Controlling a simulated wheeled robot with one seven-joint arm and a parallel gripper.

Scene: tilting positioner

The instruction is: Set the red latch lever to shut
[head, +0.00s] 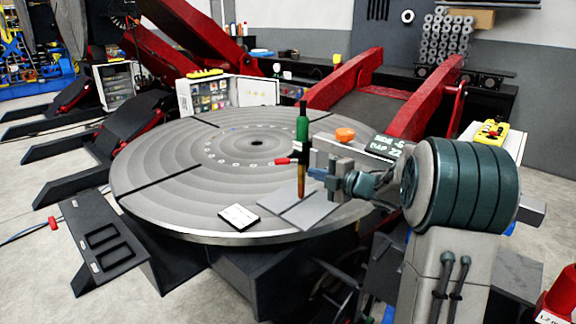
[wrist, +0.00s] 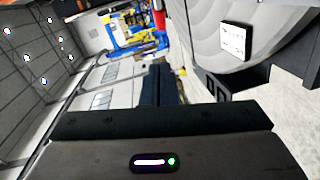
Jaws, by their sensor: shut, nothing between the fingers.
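A small red lever tip (head: 284,161), which looks like the latch lever, sticks out to the left beside an upright green and copper-coloured tool (head: 302,130) above the round turntable (head: 160,190). Most of the lever's body is hidden behind that tool and my arm, so I cannot tell its setting. My gripper (head: 316,173) is just right of and slightly below the red tip, partly hidden by the upright tool. Its dark fingers (wrist: 160,85) are shut and empty in the wrist view. I cannot tell if it touches anything. The lever does not show in the wrist view.
Grey plates (head: 305,212) and a white card (head: 239,216) lie on the turntable near its front edge. An orange knob (head: 345,134) and a small display (head: 385,146) stand behind my gripper. Red arms (head: 425,100) rise behind. The turntable's left side is clear.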

